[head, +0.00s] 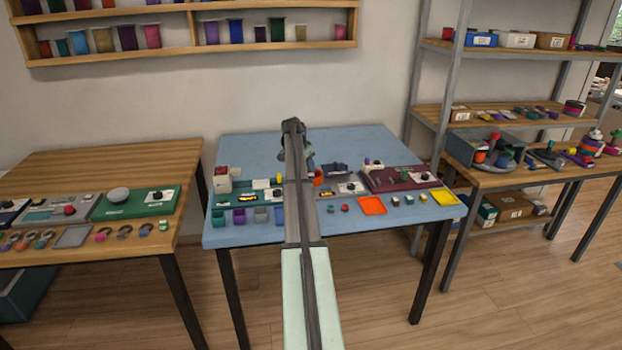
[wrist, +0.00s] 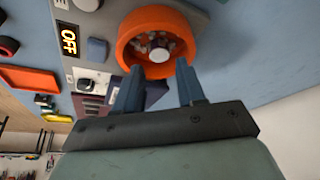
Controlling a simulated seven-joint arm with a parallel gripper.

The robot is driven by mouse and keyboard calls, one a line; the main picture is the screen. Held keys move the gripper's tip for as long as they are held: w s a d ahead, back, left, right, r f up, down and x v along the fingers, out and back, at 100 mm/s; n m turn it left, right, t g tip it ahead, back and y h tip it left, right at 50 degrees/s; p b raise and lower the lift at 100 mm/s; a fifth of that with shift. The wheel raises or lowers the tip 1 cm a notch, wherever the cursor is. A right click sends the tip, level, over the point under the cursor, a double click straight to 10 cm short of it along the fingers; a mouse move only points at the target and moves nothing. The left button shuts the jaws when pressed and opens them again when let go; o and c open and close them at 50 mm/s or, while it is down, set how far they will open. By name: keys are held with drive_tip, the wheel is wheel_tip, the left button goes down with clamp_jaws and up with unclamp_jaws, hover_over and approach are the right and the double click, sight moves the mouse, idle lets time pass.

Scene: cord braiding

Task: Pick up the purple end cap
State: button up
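My gripper (wrist: 159,66) is open, its two blue-grey fingers apart with nothing visibly held between them. The fingertips are at the near rim of a round orange bowl (wrist: 126,46). Inside the bowl are small grey pieces and a short round piece (wrist: 158,46) with a pale top and a darker side. I cannot tell whether this piece is the purple end cap. In the head view my arm hides part of the table, and the orange bowl (head: 318,178) shows just right of it. No piece there is clear enough to name as the purple end cap.
The blue table (head: 345,145) has a row of small bins, including a purple bin (head: 239,216), at front left. An orange tray (head: 372,205) and a yellow tray (head: 444,197) lie at front right. A dark red panel (head: 400,179) is behind them. The table's back is mostly clear.

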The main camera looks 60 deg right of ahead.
sight(310, 175)
drive_tip(key=shift+x, duration=2.4)
drive_tip(key=shift+c, duration=0.4)
clamp_jaws()
drive_tip(key=shift+r, duration=0.15)
